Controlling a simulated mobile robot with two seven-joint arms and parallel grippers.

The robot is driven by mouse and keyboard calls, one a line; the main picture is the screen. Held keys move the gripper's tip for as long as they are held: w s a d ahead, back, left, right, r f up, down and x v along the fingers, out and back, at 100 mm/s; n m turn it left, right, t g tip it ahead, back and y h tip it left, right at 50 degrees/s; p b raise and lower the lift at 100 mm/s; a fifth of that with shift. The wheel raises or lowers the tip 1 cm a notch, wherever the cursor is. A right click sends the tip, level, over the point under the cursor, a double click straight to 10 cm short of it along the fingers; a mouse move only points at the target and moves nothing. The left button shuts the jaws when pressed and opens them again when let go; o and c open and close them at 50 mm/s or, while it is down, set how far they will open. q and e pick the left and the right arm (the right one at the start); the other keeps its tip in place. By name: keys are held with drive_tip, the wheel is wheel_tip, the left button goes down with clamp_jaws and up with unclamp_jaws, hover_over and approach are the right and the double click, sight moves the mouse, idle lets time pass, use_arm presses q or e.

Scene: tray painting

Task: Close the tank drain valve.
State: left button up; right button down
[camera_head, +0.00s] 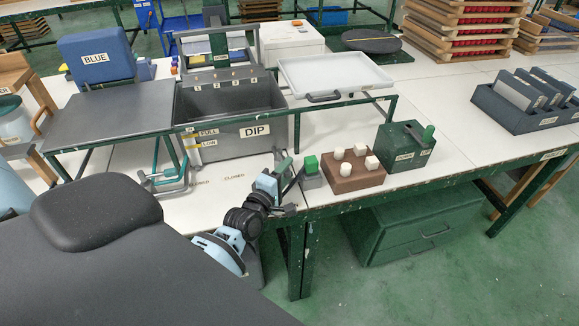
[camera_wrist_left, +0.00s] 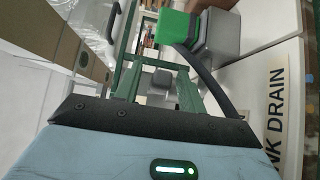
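The grey dip tank (camera_head: 238,138), marked DIP, stands on the white table. My left gripper (camera_head: 289,183) is at the table's front edge, below the tank's right front corner. A TANK DRAIN label (camera_wrist_left: 277,115) lies at the right of the wrist view. A grey block with a green top (camera_head: 312,170) stands just right of the gripper; a similar green-topped block (camera_wrist_left: 178,28) shows beyond the fingers. I cannot single out the valve handle; my gripper covers that spot.
A brown block with white cubes (camera_head: 345,182) and a dark green box (camera_head: 405,155) stand to the right. A green rail (camera_head: 340,112) runs across the tank's front. CLOSED labels (camera_head: 235,177) lie left of the gripper.

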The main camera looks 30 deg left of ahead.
use_arm(q)
drive_tip(key=shift+w, duration=1.1)
clamp_jaws()
